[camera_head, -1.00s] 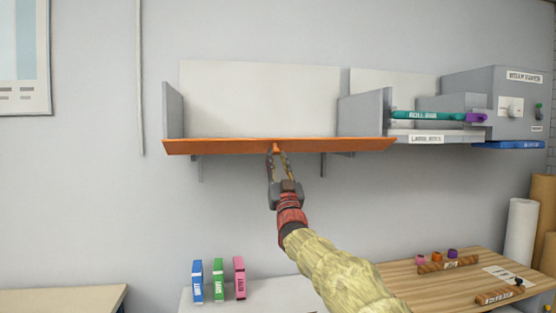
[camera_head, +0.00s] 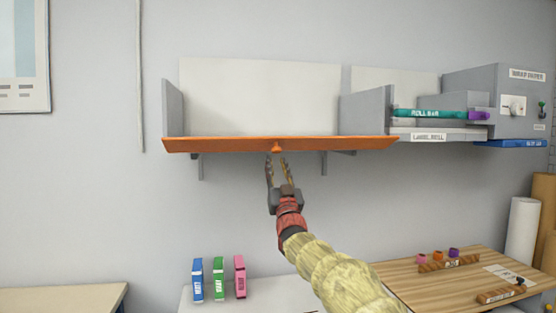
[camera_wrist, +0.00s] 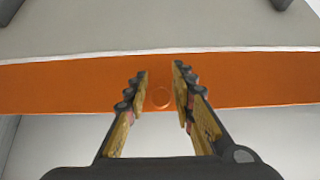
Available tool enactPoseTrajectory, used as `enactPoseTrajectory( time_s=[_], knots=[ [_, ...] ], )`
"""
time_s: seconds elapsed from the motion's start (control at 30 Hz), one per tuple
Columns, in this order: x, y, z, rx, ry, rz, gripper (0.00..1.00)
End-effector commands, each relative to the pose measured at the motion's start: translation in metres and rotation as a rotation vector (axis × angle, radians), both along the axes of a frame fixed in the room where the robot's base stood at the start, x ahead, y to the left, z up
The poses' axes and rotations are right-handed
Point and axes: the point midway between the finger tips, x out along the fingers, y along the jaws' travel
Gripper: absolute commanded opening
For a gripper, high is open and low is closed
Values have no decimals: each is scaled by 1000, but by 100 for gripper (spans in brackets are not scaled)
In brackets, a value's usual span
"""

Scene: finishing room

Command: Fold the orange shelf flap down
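The orange shelf flap (camera_head: 220,145) lies roughly level along the front of the grey wall shelf, seen nearly edge-on in the head view. A small orange knob (camera_head: 277,148) sits at the middle of its front edge. My gripper (camera_head: 277,165) is just below the knob, with its fingers apart and nothing between them. In the wrist view the orange flap (camera_wrist: 60,88) runs across the picture as a band. The round knob (camera_wrist: 161,97) shows between the open fingertips of my gripper (camera_wrist: 161,80), touching neither finger.
Grey side panels (camera_head: 365,115) and brackets (camera_head: 323,165) frame the shelf. To the right are a teal roll bar (camera_head: 425,114) and a grey wrap paper box (camera_head: 500,100). Blue, green and pink boxes (camera_head: 239,278) stand on the table below. Open air surrounds my gripper.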

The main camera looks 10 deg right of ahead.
Motion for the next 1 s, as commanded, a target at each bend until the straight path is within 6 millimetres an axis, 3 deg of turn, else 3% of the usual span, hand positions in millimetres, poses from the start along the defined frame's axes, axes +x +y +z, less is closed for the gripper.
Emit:
enactPoseTrajectory(
  time_s=[0.27, 0.57, 0.77, 1.0],
  knots=[
    [-5, 0, 12, 0, -18, 0, 42],
    [-7, 0, 14, 0, -22, 0, 42],
    [-19, 0, 4, 0, -21, 0, 42],
    [-53, 0, -24, 0, -18, 0, 42]
  ],
)
